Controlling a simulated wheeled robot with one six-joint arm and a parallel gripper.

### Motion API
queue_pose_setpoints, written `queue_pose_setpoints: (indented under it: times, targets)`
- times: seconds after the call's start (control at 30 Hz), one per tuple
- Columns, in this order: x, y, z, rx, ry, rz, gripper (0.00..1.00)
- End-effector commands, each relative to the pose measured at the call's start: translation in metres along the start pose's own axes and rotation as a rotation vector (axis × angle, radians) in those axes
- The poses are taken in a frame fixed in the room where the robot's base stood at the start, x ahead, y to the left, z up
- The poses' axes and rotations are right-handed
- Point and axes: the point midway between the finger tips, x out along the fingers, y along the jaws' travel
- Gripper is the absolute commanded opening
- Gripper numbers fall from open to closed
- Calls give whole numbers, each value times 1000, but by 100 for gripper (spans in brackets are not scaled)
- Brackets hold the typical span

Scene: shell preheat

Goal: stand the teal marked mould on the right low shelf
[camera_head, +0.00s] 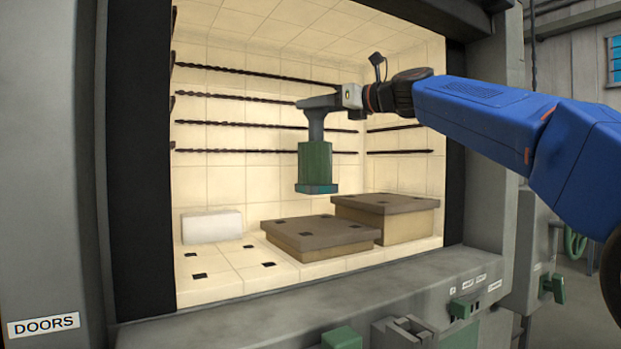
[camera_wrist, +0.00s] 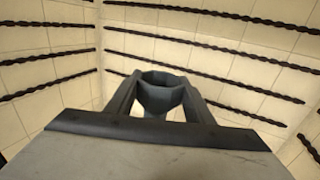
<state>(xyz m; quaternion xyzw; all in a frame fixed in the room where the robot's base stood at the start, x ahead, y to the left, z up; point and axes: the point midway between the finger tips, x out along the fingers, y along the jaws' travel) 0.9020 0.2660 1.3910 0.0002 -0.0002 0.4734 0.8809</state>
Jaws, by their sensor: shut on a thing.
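The mould (camera_head: 316,163) is an upright green block with a teal band at its bottom, seen in the head view inside the kiln-like chamber. My gripper (camera_head: 316,136) points down and is shut on its top. The mould hangs in the air above the brown-topped front shelf (camera_head: 320,232), clear of it. The right shelf (camera_head: 391,203), taller and also brown-topped, stands behind and to the right of the mould. In the wrist view the mould (camera_wrist: 162,98) shows as a dark hollow rim between my two fingers; its lower part is hidden.
A white block (camera_head: 212,225) lies at the chamber's back left. The tiled floor (camera_head: 225,268) at the left is bare except for small dark squares. Dark twisted rods (camera_head: 240,124) run along the walls. The chamber's grey front sill (camera_head: 400,290) is the near edge.

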Motion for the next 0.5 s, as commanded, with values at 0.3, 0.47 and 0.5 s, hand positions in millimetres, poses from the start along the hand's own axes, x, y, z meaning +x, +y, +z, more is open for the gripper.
queue_pose_setpoints:
  times: [0.3,0.47,0.5]
  targets:
    - [-1,1,-41,0,-1,0,0]
    - [0,0,-54,1,1,0,0]
    - [0,1,-59,2,1,0,0]
